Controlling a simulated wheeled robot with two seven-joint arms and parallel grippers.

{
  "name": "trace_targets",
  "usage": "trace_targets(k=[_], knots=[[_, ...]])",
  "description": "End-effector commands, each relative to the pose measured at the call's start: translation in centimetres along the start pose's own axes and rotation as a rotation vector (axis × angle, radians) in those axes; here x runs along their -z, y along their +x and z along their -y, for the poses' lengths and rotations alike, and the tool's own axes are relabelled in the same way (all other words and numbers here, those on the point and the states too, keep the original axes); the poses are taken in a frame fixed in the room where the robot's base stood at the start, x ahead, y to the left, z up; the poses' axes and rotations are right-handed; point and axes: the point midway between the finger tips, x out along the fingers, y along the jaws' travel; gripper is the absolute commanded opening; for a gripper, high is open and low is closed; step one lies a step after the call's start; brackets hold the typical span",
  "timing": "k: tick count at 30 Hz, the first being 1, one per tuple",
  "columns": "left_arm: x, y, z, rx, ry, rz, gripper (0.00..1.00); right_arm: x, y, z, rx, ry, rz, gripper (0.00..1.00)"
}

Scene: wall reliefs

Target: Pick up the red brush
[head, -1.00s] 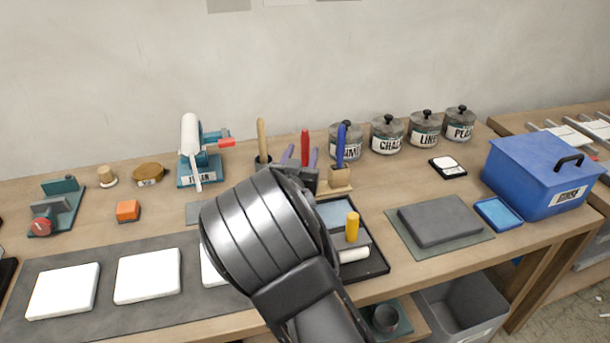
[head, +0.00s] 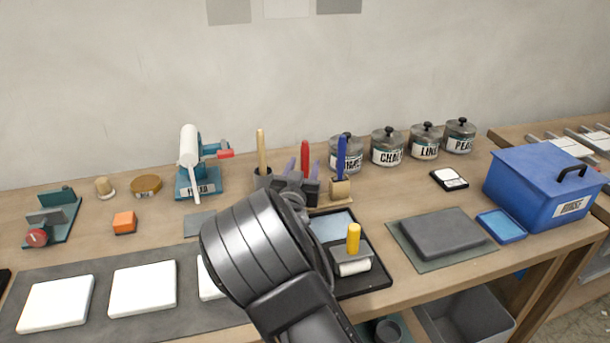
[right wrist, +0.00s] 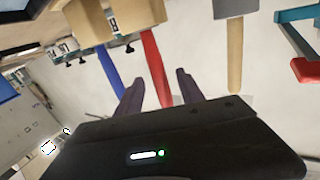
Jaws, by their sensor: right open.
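The red brush (head: 305,153) stands upright at the back of the table, between a wooden-handled brush (head: 261,152) and a blue brush (head: 341,155). Its lower part is hidden behind my right gripper in the head view. My right gripper (head: 303,168) is open, with its purple-grey fingers on either side of the red handle. In the right wrist view, the red brush (right wrist: 155,68) runs between the two fingertips (right wrist: 158,80), with a gap visible on each side. My left gripper is not in view.
Labelled jars (head: 388,147) stand behind to the right. A teal clamp-like tool (head: 199,180) stands to the left. A blue box (head: 535,180) is at far right.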

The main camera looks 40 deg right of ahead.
Motion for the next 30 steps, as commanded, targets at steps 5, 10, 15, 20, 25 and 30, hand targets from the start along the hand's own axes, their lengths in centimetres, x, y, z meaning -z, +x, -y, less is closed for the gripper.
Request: trace_targets(k=[5,10,15,20,25,30], knots=[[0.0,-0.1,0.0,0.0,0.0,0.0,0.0,0.0,0.4,-0.1,-0.001,-0.001,0.0,0.45],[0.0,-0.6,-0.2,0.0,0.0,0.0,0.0,0.0,2.5,-0.1,-0.003,-0.003,-0.001,0.45],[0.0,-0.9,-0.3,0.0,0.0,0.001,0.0,-0.1,4.8,0.0,-0.002,-0.002,-0.001,0.45],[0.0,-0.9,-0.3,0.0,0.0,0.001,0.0,-0.2,5.2,0.1,0.0,0.001,0.0,0.45],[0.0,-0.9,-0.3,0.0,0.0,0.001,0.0,-0.2,5.2,0.1,0.0,0.001,0.0,0.45],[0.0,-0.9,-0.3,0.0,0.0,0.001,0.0,-0.2,5.2,0.1,0.0,0.001,-0.001,0.45]])
